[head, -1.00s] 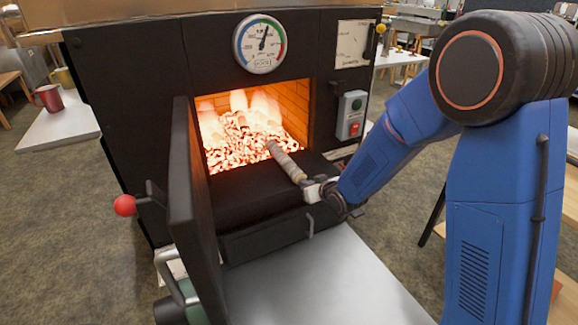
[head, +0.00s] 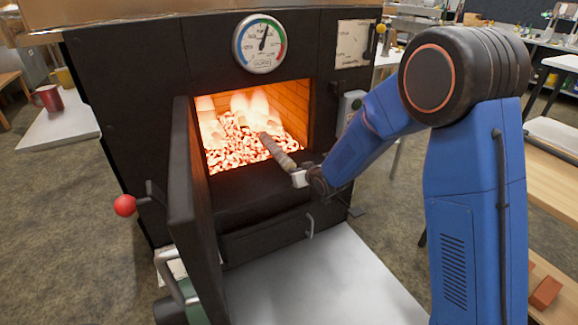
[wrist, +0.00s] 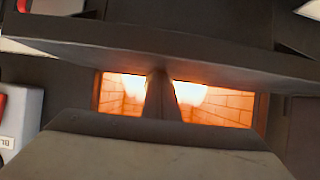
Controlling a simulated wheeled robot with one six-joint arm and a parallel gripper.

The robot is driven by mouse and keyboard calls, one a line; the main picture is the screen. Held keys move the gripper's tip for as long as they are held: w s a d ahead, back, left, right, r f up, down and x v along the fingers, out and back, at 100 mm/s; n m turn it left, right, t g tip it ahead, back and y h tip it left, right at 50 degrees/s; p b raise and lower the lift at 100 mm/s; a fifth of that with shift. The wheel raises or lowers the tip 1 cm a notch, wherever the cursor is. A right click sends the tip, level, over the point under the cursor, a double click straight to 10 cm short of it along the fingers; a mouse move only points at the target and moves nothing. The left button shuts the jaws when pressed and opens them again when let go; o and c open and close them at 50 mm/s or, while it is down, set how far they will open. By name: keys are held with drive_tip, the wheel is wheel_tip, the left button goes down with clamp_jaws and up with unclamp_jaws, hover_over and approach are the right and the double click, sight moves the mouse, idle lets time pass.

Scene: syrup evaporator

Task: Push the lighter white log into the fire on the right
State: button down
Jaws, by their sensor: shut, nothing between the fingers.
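The pale, whitish log (head: 278,152) lies at the right side of the firebox mouth in the head view. Its far end is over the glowing embers (head: 238,140), and its near end meets my gripper. My gripper (head: 300,178) is shut with nothing between its fingers and sits against or right beside the log's near end; exact contact is hard to tell. In the wrist view, the log (wrist: 161,98) is a dark shape pointing into the bright fire, beyond the pale block of my gripper (wrist: 150,145).
A grey metal surface (head: 320,280) lies in front.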

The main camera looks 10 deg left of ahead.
sight(291, 165)
drive_tip(key=shift+w+a, duration=0.75)
drive_tip(key=shift+w, duration=0.35)
drive_tip(key=shift+w+a, duration=0.75)
drive_tip(key=shift+w, duration=0.35)
drive_tip(key=s+f+v, duration=0.1)
drive_tip(key=f+v, duration=0.1)
drive_tip(key=v, duration=1)
drive_tip(key=shift+d, duration=0.5)
drive_tip(key=shift+s+r, duration=0.1)
drive_tip(key=s+d+r+m+g+h, duration=0.1)
drive_tip(key=s+d+r+h, duration=0.1)
drive_tip(key=s+d+r, duration=0.45)
drive_tip(key=s+d+r+m+h, duration=0.2)
drive_tip(key=s+d, duration=0.1)
drive_tip(key=d, duration=0.6)
drive_tip(key=s+d+r+m+g+h, duration=0.1)
drive_tip(key=s+d+r, duration=0.35)
drive_tip(key=d, duration=0.35)
drive_tip(key=s+d+m+g+h, duration=0.1)
drive_tip(key=s+d, duration=0.4)
drive_tip(key=s, duration=0.9)
drive_tip(key=s+d+m+g, duration=0.1)
drive_tip(key=s+d, duration=0.4)
drive_tip(key=s, duration=0.8)
drive_tip(key=shift+s+r+m+g+h, duration=0.15)
drive_tip(key=shift+s+m+g+h, duration=0.25)
drive_tip(key=shift+g, duration=0.3)
